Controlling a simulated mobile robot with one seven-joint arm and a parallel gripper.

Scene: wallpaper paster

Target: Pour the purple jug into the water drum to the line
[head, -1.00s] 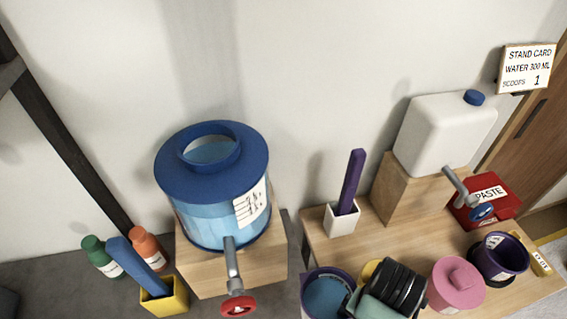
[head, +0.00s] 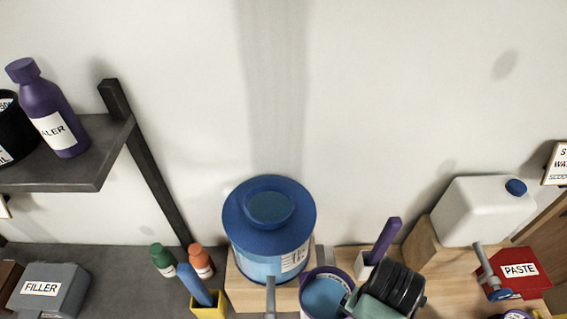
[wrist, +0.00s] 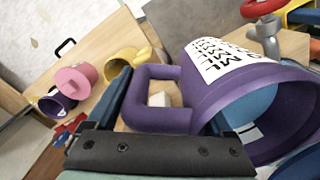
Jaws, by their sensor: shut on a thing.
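The purple jug (head: 319,274) is at the bottom middle of the head view, with blue water inside. My gripper (head: 350,300) is shut on its handle. In the wrist view the jug (wrist: 205,95) fills the right side, with its marked label and open mouth showing; the handle is between the fingers of my gripper (wrist: 168,108). The jug looks near upright. The water drum (head: 268,235) stands just left of and behind the jug, with a blue open-topped lid and a label on its side. The drum's line cannot be read.
The white jerrycan (head: 480,212) stands on a wooden block at right, by the red paste box (head: 520,268). A white holder with a purple stick (head: 384,240) is behind my gripper. Bottles and a yellow pot (head: 208,305) are left of the drum. A shelf (head: 70,160) juts out at upper left.

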